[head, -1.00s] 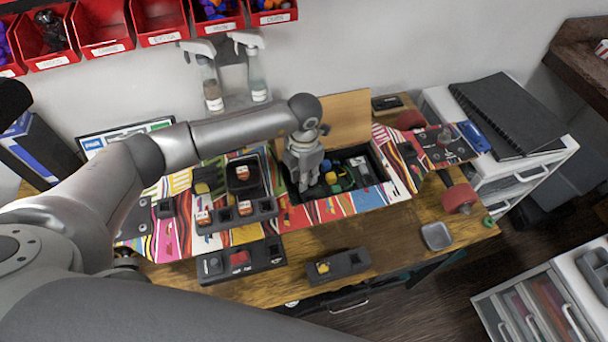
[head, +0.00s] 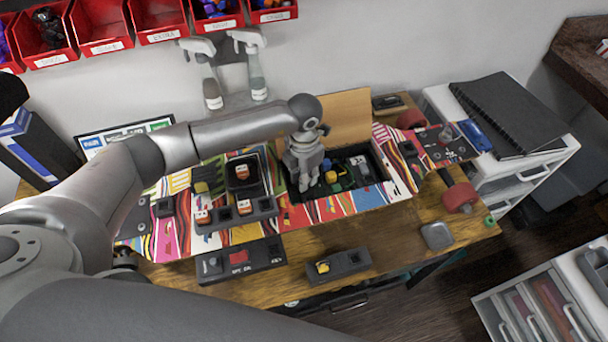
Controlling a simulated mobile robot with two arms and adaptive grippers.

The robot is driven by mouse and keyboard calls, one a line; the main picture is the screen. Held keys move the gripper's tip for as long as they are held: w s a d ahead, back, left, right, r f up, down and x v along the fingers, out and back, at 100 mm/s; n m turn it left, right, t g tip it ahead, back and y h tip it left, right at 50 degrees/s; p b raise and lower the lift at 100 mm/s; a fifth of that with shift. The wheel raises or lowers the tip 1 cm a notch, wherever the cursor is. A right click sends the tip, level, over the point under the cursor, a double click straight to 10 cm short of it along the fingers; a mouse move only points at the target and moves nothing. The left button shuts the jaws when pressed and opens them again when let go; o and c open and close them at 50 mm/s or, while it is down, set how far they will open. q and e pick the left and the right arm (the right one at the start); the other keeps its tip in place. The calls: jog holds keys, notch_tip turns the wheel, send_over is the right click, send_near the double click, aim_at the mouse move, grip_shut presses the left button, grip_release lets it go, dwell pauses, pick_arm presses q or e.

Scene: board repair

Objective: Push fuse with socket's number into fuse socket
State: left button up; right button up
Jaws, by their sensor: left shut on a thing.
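My left gripper (head: 303,184) points down into the open black compartment (head: 372,196) of the colourful skateboard. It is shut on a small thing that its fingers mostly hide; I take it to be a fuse. Green, yellow and grey parts (head: 337,178) sit in the compartment just right of the fingers. Orange-and-white fuses (head: 203,217) stand in a dark holder (head: 228,219) left of the compartment, and another fuse (head: 242,171) is in a black tray behind it. Any numbers are too small to read. My right gripper is not in view.
The compartment's brown lid (head: 345,115) stands open behind the gripper. Dark modules with a red button (head: 239,257) and a yellow part (head: 323,266) lie in front. A grey dish (head: 437,236) is at the right. Two spray bottles (head: 257,85) stand behind. Bare wood shows in front.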

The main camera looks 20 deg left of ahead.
pick_arm(q)
jog(key=shift+f, duration=0.15)
jog(key=o, duration=0.9)
jog(key=shift+o, duration=0.2)
jog(key=shift+o, duration=1.4)
jog(key=shift+r, duration=0.2)
jog(key=shift+r+p, duration=0.7)
jog(key=shift+r, duration=0.6)
jog(key=shift+r, duration=0.15)
